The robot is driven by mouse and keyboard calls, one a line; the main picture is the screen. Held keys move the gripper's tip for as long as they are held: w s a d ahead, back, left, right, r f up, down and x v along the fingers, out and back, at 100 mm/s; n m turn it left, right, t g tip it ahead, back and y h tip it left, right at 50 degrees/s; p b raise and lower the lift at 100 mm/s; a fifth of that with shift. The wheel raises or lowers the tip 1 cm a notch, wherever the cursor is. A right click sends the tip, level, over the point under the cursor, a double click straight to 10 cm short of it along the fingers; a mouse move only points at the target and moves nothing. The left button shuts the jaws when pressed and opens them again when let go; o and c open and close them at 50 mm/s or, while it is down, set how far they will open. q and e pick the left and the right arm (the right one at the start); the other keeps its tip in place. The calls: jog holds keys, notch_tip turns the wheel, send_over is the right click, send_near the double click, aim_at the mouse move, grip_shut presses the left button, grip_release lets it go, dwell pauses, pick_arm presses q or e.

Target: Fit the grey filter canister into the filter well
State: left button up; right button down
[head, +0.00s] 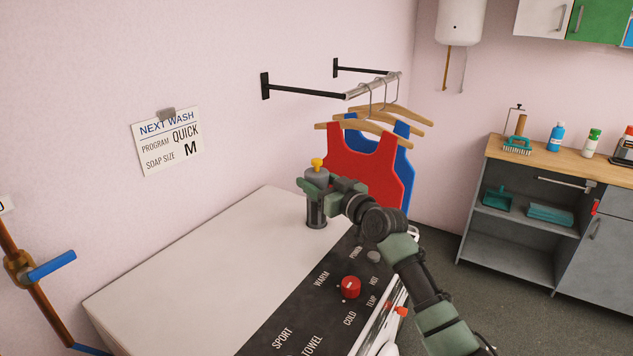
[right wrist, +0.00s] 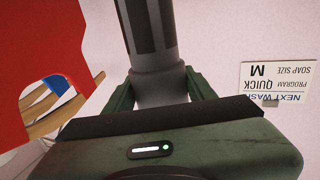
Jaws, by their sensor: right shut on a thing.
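The grey filter canister (head: 317,180) has a yellow knob on top and a darker body below. It looks upright at the back right corner of the white machine top. My right gripper (head: 327,187) is shut on its upper part, coming from the right. In the right wrist view the canister (right wrist: 150,55) stands between the two green fingers (right wrist: 160,92), with a dark striped section farther out. A dark round rim (head: 316,224) shows at its lower end. I cannot tell whether this is the filter well or the canister's own base, nor whether they touch. My left gripper is not in view.
The white machine top (head: 190,275) is bare to the left. Its dark panel has a red dial (head: 349,287). Red (head: 352,160) and blue vests hang just behind my right gripper. A wall sign (head: 167,141) hangs behind. A pipe with a blue lever (head: 50,265) stands at left.

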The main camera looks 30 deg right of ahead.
dwell(0.3)
jog(key=shift+f+b, duration=0.8)
jog(key=shift+b, duration=0.05)
jog(key=shift+f, duration=0.1)
jog(key=shift+f+b, duration=0.75)
jog(key=shift+a+f, duration=0.1)
jog(key=shift+f, duration=0.2)
